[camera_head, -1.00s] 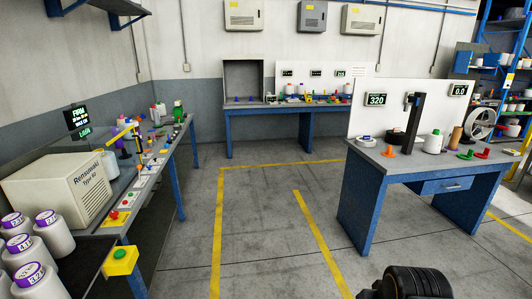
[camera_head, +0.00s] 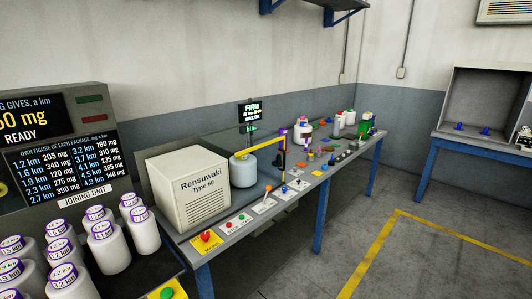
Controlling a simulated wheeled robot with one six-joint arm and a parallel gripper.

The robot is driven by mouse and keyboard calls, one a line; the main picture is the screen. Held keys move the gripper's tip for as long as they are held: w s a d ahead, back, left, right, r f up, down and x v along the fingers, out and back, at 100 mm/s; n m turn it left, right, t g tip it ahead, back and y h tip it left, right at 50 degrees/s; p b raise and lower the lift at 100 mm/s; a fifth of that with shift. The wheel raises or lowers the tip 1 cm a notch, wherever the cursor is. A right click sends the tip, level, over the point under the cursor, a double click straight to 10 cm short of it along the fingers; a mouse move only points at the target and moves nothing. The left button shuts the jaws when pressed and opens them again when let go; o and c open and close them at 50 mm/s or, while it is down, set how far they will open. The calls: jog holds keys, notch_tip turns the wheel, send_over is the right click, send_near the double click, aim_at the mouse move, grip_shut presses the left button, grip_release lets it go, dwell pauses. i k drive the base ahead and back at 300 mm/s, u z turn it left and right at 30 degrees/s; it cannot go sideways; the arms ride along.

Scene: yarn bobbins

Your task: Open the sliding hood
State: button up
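On the long bench at the left wall stands a cream machine housing marked "Rensuwaki Type 60" (camera_head: 190,190). Right beside it is a pale blue-grey yarn package (camera_head: 243,172), with a yellow bar (camera_head: 260,147) reaching over it from a dark post. A faint see-through panel seems to stand around this package; I cannot tell for sure whether it is the sliding hood or how far it is open. A red button on a yellow plate (camera_head: 206,237) and several small controls line the bench front. My gripper is not in view.
White bobbins with purple-ringed labels (camera_head: 108,246) crowd the lower left, before a dark "Joining unit" board (camera_head: 60,150). A yellow box with a green button (camera_head: 166,292) sits at the bottom edge. A grey cabinet on a blue table (camera_head: 487,100) stands right. The floor at lower right is clear.

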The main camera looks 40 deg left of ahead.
aim_at(283, 137)
jog(key=u, duration=1.05)
jog(key=i, duration=1.75)
jog(key=u, duration=0.9)
